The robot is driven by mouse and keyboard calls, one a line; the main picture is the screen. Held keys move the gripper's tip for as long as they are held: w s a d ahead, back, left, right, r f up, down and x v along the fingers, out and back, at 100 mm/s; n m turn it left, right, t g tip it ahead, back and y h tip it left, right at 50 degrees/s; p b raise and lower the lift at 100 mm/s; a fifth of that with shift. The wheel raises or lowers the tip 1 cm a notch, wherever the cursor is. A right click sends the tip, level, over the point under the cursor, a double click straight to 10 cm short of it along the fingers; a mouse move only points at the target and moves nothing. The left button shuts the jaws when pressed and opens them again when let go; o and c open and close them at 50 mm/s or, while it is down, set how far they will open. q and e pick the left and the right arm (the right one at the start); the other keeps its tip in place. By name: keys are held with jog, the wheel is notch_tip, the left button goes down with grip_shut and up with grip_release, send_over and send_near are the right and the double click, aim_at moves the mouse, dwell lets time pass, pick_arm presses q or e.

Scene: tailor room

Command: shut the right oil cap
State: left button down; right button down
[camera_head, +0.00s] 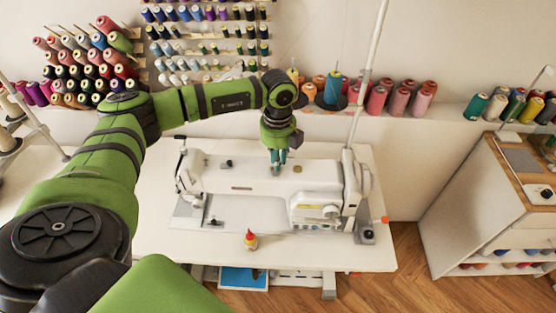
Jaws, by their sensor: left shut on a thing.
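The white sewing machine (250,177) stands on a white table, with its long top facing me. A small dark cap (227,163) sits on the left part of its top. My left gripper (277,162) reaches down from above onto the top of the machine, right of that cap. Its fingers are shut on a small grey piece, the right oil cap (275,171), at the top surface. The fingers hide much of this cap, and I cannot tell whether it is seated or tilted. My right gripper is out of view.
A small oil bottle (250,240) with a red top stands on the white table (170,240) in front of the machine. A thin upright thread-stand pole (368,60) rises behind the machine's right end. Thread spools line the back ledge. The table's front left is clear.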

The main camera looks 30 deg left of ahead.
pick_arm(q)
jog(key=m+b, duration=0.2)
jog(key=m, duration=0.1)
jog(key=shift+f+m+b, duration=0.2)
jog(key=shift+m+b, duration=0.1)
jog(key=shift+b, duration=0.1)
jog(key=m+b, duration=0.2)
jog(key=m, duration=0.1)
jog(key=shift+m+b, duration=0.3)
jog(key=shift+b, duration=0.05)
jog(key=m+b, duration=0.2)
jog(key=m, duration=0.1)
jog(key=shift+m, duration=0.3)
jog(key=shift+r+m+b, duration=0.2)
jog(key=shift+m+b, duration=0.85)
jog(key=shift+m, duration=0.45)
jog(key=c, duration=1.3)
grip_release()
jog(key=shift+o, duration=0.2)
